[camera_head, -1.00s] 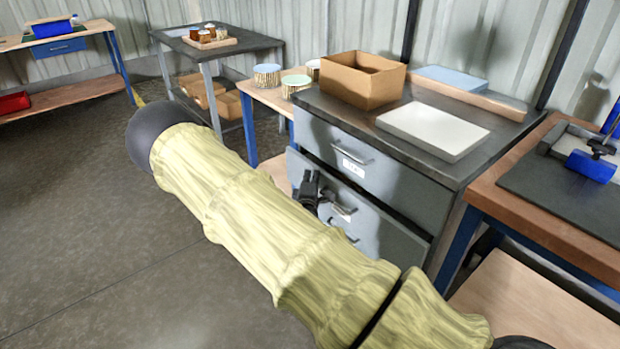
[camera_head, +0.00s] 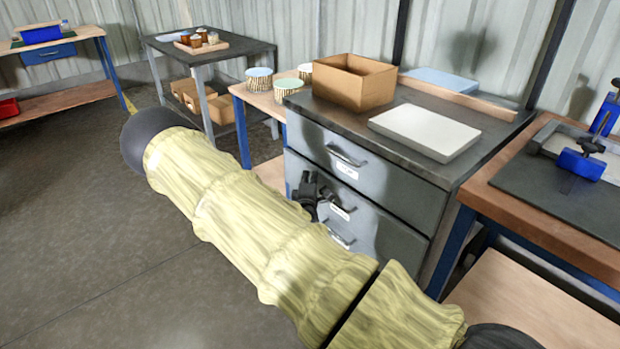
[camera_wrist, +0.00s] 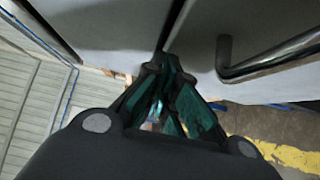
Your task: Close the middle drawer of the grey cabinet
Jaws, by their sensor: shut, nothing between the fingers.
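The grey cabinet (camera_head: 448,205) stands right of centre in the head view, with drawers one above another. Its middle drawer (camera_head: 385,232) has a bar handle and a white label, and its front looks flush or nearly flush with the top drawer (camera_head: 400,190). My gripper (camera_head: 316,197) is shut and empty at the left part of the middle drawer's front, beside the handle. In the wrist view my shut fingertips (camera_wrist: 166,73) are close to a grey front, with a metal handle (camera_wrist: 265,60) to the right. Whether they touch is unclear. My forearm hides the cabinet's lower left.
On the cabinet top are an open cardboard box (camera_head: 352,84) and a white slab (camera_head: 425,132). A wooden workbench (camera_head: 560,222) with a dark mat adjoins at right. The floor at left is clear.

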